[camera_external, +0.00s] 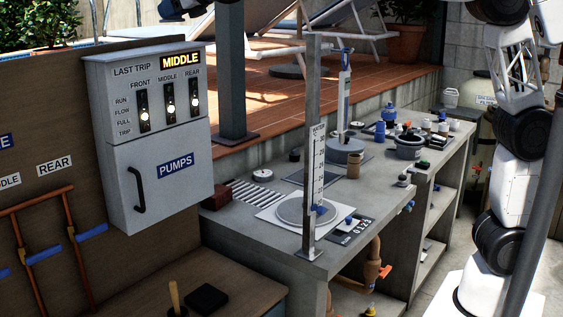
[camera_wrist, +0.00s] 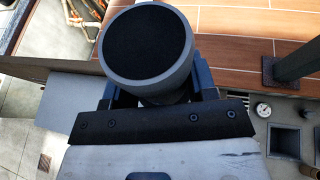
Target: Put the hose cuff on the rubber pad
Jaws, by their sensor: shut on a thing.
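My gripper (camera_wrist: 155,88) is shut on a round grey piece with a dark round face, which looks like the hose cuff (camera_wrist: 187,70). The cuff fills the top middle of the wrist view and hides much of the fingers. My gripper and the cuff are out of the external view, where my arm runs up past the top right edge. A black square slab (camera_external: 206,299), possibly the rubber pad, lies on the low wooden bench at the bottom left of the external view. A dark flat mat (camera_external: 304,179) also lies on the grey counter; I cannot tell for certain which is the pad.
The grey counter (camera_external: 232,231) holds a gauge post (camera_external: 311,150), a round grey disc on a white plate, a grey pot (camera_external: 409,147) and several small parts. A pump cabinet (camera_external: 150,130) stands at the left. A wooden-handled tool (camera_external: 174,297) stands beside the black slab.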

